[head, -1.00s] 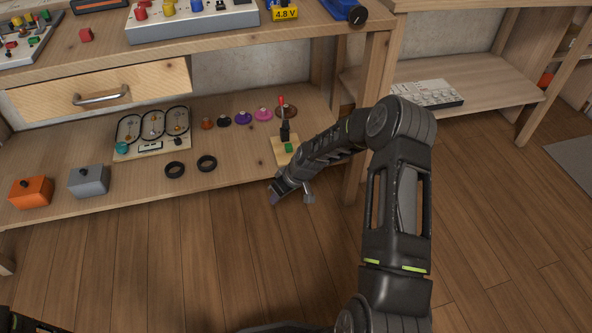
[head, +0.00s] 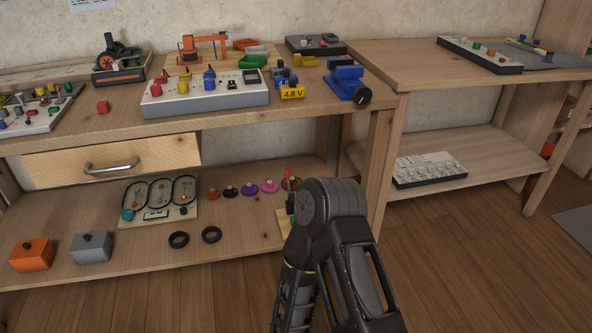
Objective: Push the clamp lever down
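The clamp stands at the right end of the lower shelf, and its lever (head: 288,176) points up with a red tip. Its light wooden base (head: 284,218) shows only in part. My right arm's elbow hides the lower part of the clamp and the right side of the base. My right forearm hangs down in front of the shelf and runs out of the bottom of the view, so the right gripper is out of sight. My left gripper is not in view.
Several coloured knobs (head: 250,189) stand left of the clamp, with two black rings (head: 179,239) in front. A board with oval tracks (head: 158,200), a grey box (head: 91,247) and an orange box (head: 32,254) are further left. The tabletop (head: 215,118) overhangs the shelf.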

